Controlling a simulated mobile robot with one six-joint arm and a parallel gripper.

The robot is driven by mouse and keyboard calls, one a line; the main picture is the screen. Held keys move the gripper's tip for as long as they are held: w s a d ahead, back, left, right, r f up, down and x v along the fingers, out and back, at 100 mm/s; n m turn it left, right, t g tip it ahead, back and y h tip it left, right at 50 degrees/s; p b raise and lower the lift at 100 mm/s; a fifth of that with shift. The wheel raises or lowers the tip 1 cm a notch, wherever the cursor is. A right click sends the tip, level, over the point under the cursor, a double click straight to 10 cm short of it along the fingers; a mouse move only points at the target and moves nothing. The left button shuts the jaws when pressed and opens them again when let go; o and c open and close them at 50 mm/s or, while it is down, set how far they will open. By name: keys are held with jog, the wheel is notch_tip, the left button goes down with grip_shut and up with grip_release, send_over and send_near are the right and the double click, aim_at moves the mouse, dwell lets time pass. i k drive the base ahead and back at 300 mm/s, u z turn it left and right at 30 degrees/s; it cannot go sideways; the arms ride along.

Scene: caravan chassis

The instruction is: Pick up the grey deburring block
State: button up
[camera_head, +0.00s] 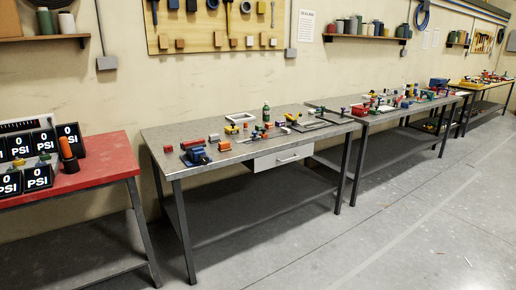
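I look from a distance at a grey-topped workbench (182,132) with many small items on it. I cannot tell for certain which item is the grey deburring block; the items are too small at this range. My gripper is not in view.
A red-topped table (105,152) with PSI displays (38,177) stands at the left. More cluttered benches (365,115) continue to the right. A tool board (210,40) and shelves hang on the wall. The grey floor (400,220) in front is clear.

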aim_at(214, 138)
jog(key=u, duration=0.3)
jog(key=i, duration=0.8)
jog(key=u, duration=1.05)
jog(key=i, duration=0.75)
jog(key=u, duration=0.45)
